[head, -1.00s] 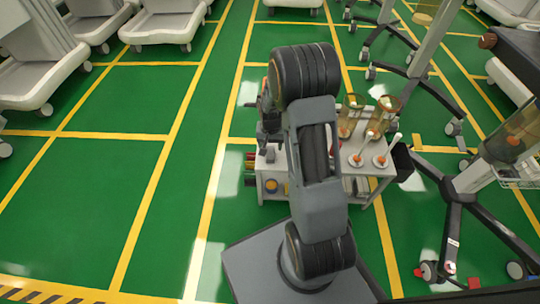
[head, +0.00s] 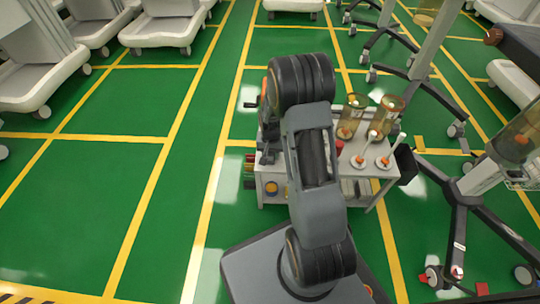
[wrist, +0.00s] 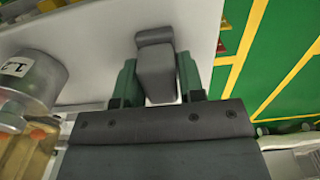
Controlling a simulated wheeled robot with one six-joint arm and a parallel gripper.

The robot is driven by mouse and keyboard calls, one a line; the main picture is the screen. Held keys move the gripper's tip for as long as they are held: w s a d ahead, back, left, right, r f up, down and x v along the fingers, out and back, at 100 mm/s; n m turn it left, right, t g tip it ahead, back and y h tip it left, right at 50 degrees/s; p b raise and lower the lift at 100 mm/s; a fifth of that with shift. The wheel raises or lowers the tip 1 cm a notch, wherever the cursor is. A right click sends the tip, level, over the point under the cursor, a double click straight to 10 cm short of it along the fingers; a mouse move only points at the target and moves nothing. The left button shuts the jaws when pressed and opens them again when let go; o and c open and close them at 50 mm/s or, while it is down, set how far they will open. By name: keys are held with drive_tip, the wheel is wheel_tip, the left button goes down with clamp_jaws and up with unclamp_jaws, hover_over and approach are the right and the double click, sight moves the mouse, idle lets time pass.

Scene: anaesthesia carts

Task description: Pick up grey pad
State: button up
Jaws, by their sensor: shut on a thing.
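The grey pad (wrist: 156,72) is a grey block in the middle of the wrist view. My gripper (wrist: 157,78) has it between two dark green fingers and is shut on it. Behind the pad lies the pale top of a cart (wrist: 95,30). I cannot tell whether the pad touches that surface. In the head view my gripper (head: 268,140) is a small dark shape over the left end of the small cart, partly hidden by my arm. The pad cannot be made out there.
The small cart (head: 356,186) carries amber canisters (head: 386,114) and white discs with orange parts (head: 359,160). A wheeled stand (head: 464,190) is at right. Green floor at left is open.

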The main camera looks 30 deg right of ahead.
drive_tip(key=shift+c, duration=1.4)
drive_tip(key=shift+r+p, duration=0.35)
drive_tip(key=shift+r, duration=0.25)
wheel_tip(320, 180, up, 3)
drive_tip(key=shift+f+p, duration=0.2)
drive_tip(key=shift+p, duration=0.4)
drive_tip(key=s+d+r+p, duration=0.4)
drive_tip(key=s+r+p, duration=0.2)
drive_tip(key=s+r, duration=0.3)
drive_tip(key=s, duration=0.4)
drive_tip(key=shift+s+d, duration=0.2)
drive_tip(key=shift+r, duration=0.1)
